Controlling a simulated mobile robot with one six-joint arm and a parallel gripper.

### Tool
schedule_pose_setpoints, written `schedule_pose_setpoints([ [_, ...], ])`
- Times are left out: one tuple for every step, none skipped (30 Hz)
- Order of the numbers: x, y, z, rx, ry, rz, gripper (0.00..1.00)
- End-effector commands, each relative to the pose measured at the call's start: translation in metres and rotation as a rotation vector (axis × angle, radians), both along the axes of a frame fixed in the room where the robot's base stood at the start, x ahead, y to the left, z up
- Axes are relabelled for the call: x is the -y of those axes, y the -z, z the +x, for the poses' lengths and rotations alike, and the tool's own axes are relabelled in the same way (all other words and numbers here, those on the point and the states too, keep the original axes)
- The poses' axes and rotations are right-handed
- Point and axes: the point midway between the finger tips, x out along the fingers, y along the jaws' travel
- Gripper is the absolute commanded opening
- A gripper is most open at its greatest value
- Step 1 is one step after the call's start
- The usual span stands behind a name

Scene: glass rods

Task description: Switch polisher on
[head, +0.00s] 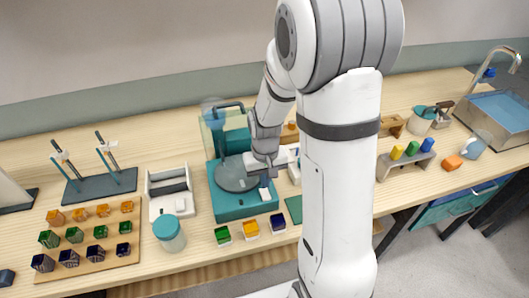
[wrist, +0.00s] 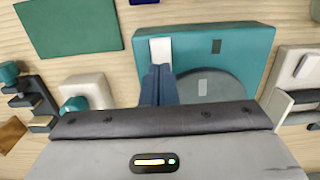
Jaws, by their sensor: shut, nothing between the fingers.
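The polisher is a teal machine (head: 232,208) with a round grey disc (head: 236,174) on top. In the wrist view its teal body (wrist: 245,50) fills the upper right, with the grey disc (wrist: 220,90) at its lower part. A white switch-like plate (wrist: 160,48) lies on the body near its left edge, and a small dark patch sits to its right. My gripper (wrist: 158,70) is shut and empty, its blue fingertips just below the white plate in the picture. In the head view my gripper (head: 264,184) is over the polisher's right front corner. I cannot tell whether the fingertips touch it.
Green, yellow and blue blocks (head: 250,228) stand in front of the polisher. A teal-lidded jar (head: 169,234) and a white device (head: 170,192) are to its left. A green mat (wrist: 68,33) lies beside it. A rack of colored cubes (head: 90,240) is farther left.

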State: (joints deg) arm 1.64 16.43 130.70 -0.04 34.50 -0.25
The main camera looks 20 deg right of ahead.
Motion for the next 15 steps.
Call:
schedule_pose_setpoints([
  [0.000,-0.020,0.002,0.002,0.000,0.000,0.00],
  [0.000,-0.021,0.004,0.008,0.000,0.000,0.00],
  [0.000,-0.029,0.006,0.009,0.000,0.000,0.00],
  [0.000,-0.036,0.006,0.010,0.000,0.000,0.00],
  [0.000,-0.043,0.008,0.009,0.000,0.000,0.00],
  [0.000,-0.052,0.009,0.009,0.000,0.000,0.00],
  [0.000,-0.059,0.009,0.007,0.000,0.000,0.00],
  [0.000,-0.065,0.010,0.008,0.000,0.000,0.00],
  [0.000,-0.073,0.011,0.007,0.000,0.000,0.00],
  [0.000,-0.078,0.012,0.006,0.000,0.000,0.00],
  [0.001,-0.083,0.013,0.006,0.001,0.000,0.00],
  [0.001,-0.089,0.013,0.005,0.001,0.000,0.00],
  [0.001,-0.093,0.014,0.004,0.001,0.000,0.00],
  [0.001,-0.096,0.014,0.004,0.001,0.000,0.00],
  [0.001,-0.100,0.015,0.003,0.001,0.000,0.00],
])
